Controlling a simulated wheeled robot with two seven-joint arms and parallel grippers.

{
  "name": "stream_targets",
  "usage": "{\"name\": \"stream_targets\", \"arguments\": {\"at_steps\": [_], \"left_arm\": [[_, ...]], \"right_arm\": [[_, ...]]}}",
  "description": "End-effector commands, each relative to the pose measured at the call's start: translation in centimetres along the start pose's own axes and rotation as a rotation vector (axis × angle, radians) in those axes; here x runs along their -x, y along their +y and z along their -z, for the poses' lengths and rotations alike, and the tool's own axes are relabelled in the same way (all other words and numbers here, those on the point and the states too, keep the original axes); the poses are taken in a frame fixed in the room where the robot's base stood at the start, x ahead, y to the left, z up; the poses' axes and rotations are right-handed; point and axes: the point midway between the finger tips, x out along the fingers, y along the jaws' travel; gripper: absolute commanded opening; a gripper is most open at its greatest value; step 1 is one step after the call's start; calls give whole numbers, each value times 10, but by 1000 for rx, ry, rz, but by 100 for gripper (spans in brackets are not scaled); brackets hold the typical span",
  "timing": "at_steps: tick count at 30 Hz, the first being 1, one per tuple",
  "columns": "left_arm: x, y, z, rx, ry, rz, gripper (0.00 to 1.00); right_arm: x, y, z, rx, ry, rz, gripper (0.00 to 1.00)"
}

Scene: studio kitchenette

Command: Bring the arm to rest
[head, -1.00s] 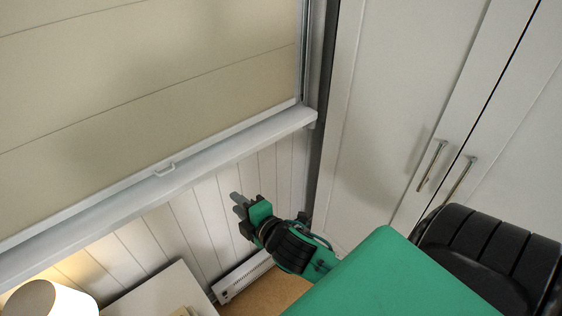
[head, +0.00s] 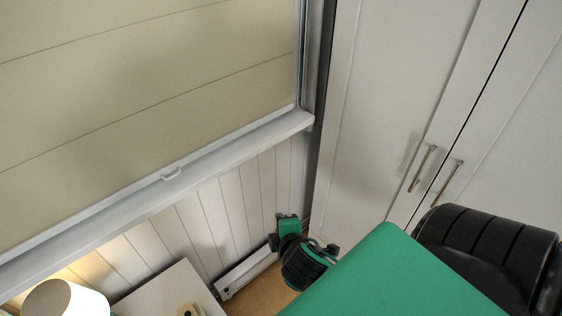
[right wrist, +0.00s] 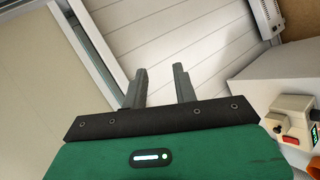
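My right arm, green and black, comes in from the lower right of the head view. Its gripper end (head: 287,222) is beside the panelled wall, above the floor and left of the tall cabinet; its fingers cannot be made out there. In the right wrist view, the right gripper (right wrist: 159,74) has two dark fingers standing apart with nothing between them. My left gripper is not in view.
A window blind (head: 150,80) and white sill (head: 215,152) are at left. A tall white cabinet (head: 400,110) stands right. Below are a heater (head: 247,272), white table (head: 160,290) and lamp (head: 65,300). A device with a red switch (right wrist: 290,140) shows at right.

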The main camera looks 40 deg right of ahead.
Motion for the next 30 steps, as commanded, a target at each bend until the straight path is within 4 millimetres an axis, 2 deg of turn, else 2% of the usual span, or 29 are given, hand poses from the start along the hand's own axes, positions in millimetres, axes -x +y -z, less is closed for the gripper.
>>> {"name": "stream_targets", "arguments": {"at_steps": [10, 14, 17, 20, 24, 26, 30], "left_arm": [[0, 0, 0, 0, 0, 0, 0], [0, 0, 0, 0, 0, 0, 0], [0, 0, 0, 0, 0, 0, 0], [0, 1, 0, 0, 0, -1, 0], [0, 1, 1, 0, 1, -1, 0], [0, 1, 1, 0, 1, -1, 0], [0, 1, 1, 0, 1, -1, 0]], "right_arm": [[-1, -1, 0, 1, 1, 0, 29], [-14, -18, 1, -6, 3, 30, 29], [-38, -54, 2, -26, 6, 90, 29], [-68, -106, -1, -64, 6, 174, 29], [-101, -186, -10, -135, -3, 297, 29], [-111, -220, -16, -171, -11, 348, 29], [-125, -300, -34, -264, -46, 464, 29]]}}
